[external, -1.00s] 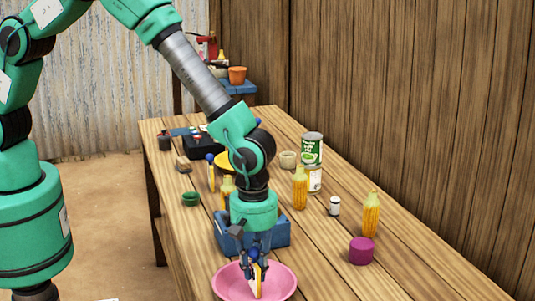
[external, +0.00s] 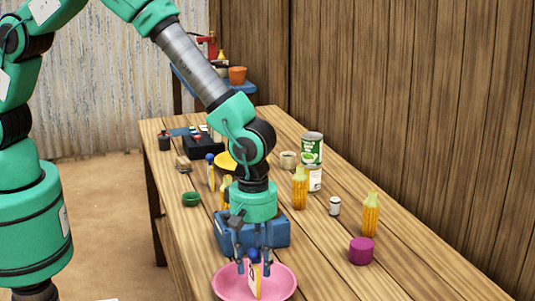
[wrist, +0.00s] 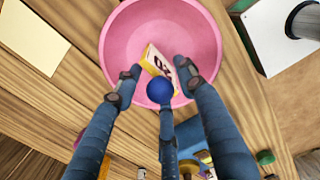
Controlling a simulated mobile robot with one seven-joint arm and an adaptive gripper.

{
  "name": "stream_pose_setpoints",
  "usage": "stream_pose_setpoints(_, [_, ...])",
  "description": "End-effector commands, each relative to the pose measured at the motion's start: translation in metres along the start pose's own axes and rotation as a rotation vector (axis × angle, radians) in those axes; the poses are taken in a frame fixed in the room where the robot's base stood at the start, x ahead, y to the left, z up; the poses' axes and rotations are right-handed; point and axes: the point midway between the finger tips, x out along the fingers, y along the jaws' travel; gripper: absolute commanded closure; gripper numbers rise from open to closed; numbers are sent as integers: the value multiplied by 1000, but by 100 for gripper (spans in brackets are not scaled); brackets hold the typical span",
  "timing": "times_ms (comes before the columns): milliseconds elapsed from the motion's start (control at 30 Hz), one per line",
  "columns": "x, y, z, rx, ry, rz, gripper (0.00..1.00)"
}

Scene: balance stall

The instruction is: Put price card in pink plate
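The price card (external: 254,280), white and yellow with dark print, stands tilted inside the pink plate (external: 286,278). In the wrist view the card (wrist: 158,62) rests within the lower part of the plate (wrist: 118,38). My gripper (external: 254,269) is low over the plate, with its fingers spread to either side of the card.
A purple cylinder (external: 361,251), corn-like bottles (external: 370,215) and a white jar (external: 335,206) stand to the right.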

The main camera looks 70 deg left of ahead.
Motion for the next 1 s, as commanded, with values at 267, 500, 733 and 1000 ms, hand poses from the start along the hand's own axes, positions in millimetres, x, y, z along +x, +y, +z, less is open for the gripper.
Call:
stream_pose_setpoints(267, [-47, 0, 0, 0, -1, 1, 60])
stream_pose_setpoints(500, [-82, 0, 0, 0, 0, 0, 60])
stream_pose_setpoints(733, [-98, 0, 0, 0, 0, 0, 60])
stream_pose_setpoints(1000, [-99, 0, 0, 0, 0, 0, 60])
